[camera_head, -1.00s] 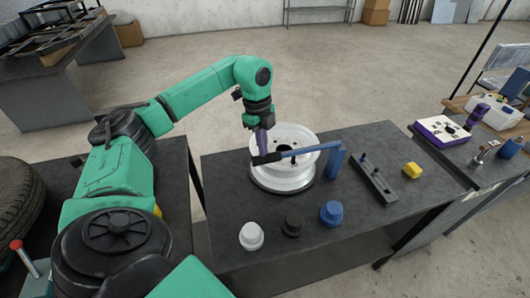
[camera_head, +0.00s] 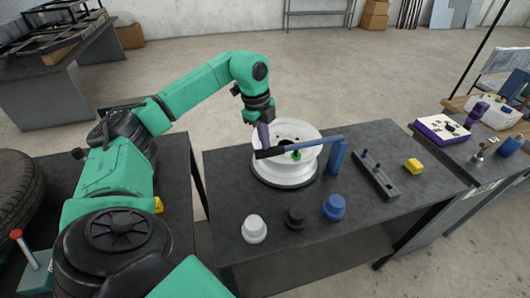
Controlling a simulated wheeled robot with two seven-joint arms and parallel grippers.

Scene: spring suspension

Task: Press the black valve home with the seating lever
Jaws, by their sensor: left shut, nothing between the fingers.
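The seating lever (camera_head: 315,145) is a blue bar with a black grip (camera_head: 268,153). It runs from a blue post (camera_head: 337,156) across the top of a white wheel rim (camera_head: 285,174). My left gripper (camera_head: 264,143) is shut and empty, pointing down, with its fingertips at the black grip, seemingly touching it from above. A small green spot (camera_head: 296,155) shows just under the bar, over the rim. I cannot make out the black valve clearly beneath the lever. My right gripper is not in view.
White (camera_head: 254,229), black (camera_head: 294,218) and blue (camera_head: 333,207) stepped cups stand along the front of the dark table (camera_head: 232,178). A grey block with pegs (camera_head: 379,181) and a yellow block (camera_head: 413,166) are at the right. A side table holds bottles and a box.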

